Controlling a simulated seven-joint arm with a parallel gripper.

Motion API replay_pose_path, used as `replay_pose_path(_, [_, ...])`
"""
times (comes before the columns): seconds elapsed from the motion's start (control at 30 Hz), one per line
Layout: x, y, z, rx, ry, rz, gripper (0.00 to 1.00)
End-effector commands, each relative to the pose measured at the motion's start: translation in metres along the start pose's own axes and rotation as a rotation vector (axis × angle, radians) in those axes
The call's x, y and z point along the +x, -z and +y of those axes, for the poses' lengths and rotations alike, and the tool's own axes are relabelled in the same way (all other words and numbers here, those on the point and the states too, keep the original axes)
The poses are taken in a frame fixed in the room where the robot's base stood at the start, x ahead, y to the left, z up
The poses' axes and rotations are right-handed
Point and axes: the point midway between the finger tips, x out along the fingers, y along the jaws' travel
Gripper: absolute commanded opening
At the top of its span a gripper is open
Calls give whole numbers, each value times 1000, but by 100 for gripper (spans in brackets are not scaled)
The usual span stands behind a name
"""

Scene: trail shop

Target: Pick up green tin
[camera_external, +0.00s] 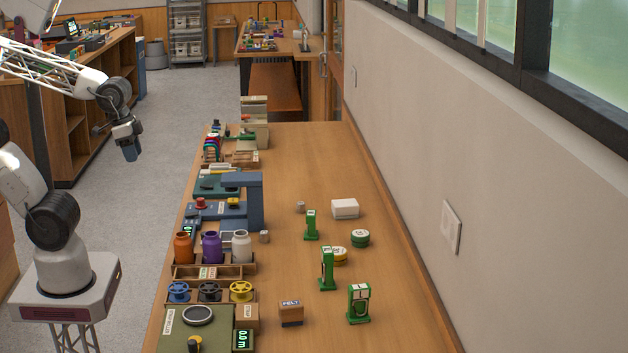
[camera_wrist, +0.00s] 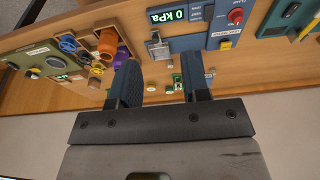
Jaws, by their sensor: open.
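The green tin (camera_external: 360,238) is a short round tin with a pale lid, standing on the long wooden table toward its wall side. A similar yellow tin (camera_external: 339,255) sits close to it at its lower left. My gripper (camera_external: 131,152) hangs in the air left of the table, well away from the tin. In the wrist view its two fingers (camera_wrist: 160,75) are apart with nothing held between them. Small green items show beyond the fingers there, but I cannot tell whether one is the tin.
A blue press (camera_external: 256,203) and a row of jars (camera_external: 211,247) line the table's left side. The wall (camera_external: 450,170) bounds the right.

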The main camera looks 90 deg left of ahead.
Motion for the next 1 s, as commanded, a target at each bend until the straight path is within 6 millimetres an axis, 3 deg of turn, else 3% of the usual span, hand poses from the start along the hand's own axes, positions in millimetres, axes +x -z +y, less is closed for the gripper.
replay_pose_path(0.47, [0, 0, 0, 0, 0, 0, 43])
replay_pose_path(0.8, [0, 0, 0, 0, 0, 0, 92])
replay_pose_path(1.0, [0, 0, 0, 0, 0, 0, 93])
